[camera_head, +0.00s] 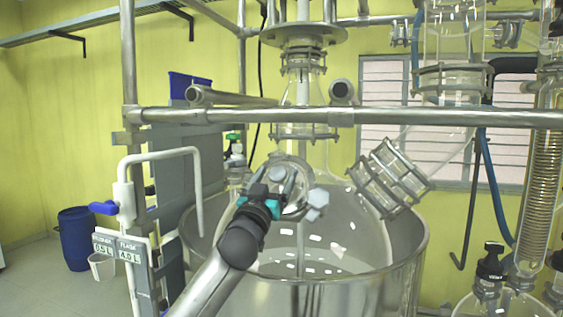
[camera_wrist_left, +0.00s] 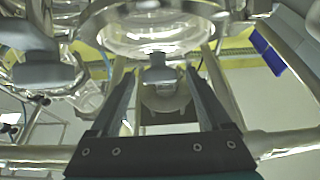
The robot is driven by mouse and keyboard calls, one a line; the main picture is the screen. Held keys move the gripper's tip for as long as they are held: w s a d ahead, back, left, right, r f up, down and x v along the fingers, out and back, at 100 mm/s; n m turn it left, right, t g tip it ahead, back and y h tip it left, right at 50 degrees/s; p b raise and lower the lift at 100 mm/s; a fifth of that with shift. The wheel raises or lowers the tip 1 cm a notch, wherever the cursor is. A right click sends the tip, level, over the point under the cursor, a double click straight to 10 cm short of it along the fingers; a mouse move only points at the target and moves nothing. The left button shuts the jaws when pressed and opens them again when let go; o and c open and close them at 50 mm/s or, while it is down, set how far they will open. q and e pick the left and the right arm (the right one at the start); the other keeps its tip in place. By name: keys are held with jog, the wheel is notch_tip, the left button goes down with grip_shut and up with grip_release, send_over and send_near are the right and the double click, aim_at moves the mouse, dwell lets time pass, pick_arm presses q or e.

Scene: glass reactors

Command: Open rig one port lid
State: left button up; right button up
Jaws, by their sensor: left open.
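The round glass port with its lid (camera_head: 300,178) is on the front of the glass reactor vessel (camera_head: 318,158), with light grey clamp knobs (camera_head: 318,199) around its rim. My left gripper (camera_head: 277,183) is right at the port and partly covers it. In the wrist view the left gripper (camera_wrist_left: 160,80) is open, and one grey knob (camera_wrist_left: 157,70) shows between its two dark fingers. The round glass rim (camera_wrist_left: 150,38) is just above the fingers there. I cannot tell whether the fingers touch the knob. The lid looks closed, though the gripper hides part of it. My right gripper is not in view.
A steel pot (camera_head: 345,292) surrounds the lower vessel. A horizontal steel rail (camera_head: 420,117) crosses in front, above the port. A clamped glass side neck (camera_head: 390,178) stands to the right. A white pipe (camera_head: 160,155) with a blue-handled valve (camera_head: 104,208) is at the left.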

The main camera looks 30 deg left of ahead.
aim_at(282, 165)
pick_arm(q)
jog(key=shift+p+x, duration=0.5)
jog(key=shift+x, duration=1.7)
jog(key=shift+c, duration=0.3)
grip_shut()
